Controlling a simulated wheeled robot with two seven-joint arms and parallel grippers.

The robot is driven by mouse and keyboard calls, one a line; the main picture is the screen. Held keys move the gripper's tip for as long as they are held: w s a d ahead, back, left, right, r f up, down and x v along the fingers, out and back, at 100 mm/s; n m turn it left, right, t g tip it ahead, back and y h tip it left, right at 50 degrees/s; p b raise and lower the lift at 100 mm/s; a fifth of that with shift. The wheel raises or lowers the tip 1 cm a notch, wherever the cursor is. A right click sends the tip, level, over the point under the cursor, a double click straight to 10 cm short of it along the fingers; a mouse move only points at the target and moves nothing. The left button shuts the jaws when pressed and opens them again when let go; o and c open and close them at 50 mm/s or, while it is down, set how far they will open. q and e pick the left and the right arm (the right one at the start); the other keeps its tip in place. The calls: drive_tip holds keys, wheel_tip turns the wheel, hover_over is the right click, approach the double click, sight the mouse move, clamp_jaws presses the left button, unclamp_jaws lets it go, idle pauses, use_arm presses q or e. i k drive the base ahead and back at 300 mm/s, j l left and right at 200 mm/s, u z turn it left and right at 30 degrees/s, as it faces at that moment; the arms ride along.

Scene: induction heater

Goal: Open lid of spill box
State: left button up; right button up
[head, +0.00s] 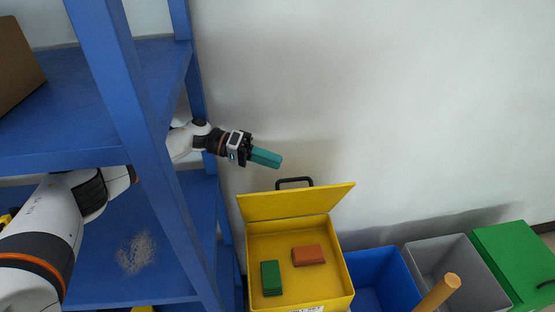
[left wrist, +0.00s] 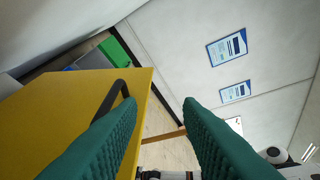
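The yellow spill box (head: 255,246) stands on the floor by the wall, with its interior showing from above. Its yellow lid (head: 297,203) is raised at the back edge, and a black handle (head: 294,182) shows beyond the lid's upper edge. Inside lie a green stack (head: 271,278) and an orange-brown block (head: 308,255). My left gripper (head: 279,161), with teal fingers, is above and left of the handle in the head view. In the left wrist view its fingers (left wrist: 159,103) are apart with nothing between them; the lid (left wrist: 60,105) and handle (left wrist: 110,97) show behind the left finger.
A blue shelf rack (head: 125,90) stands at left, with my left arm reaching through it. A blue bin (head: 385,275), a grey bin (head: 455,265) and a green box (head: 515,255) stand right of the spill box. A wooden pole (head: 440,292) rises in front. The wall is behind.

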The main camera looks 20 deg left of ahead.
sight(312, 199)
drive_tip(key=k+z, duration=0.25)
drive_tip(key=z, duration=0.25)
drive_tip(key=k+j+z, duration=0.1)
drive_tip(key=z, duration=0.3)
drive_tip(key=k+l, duration=0.05)
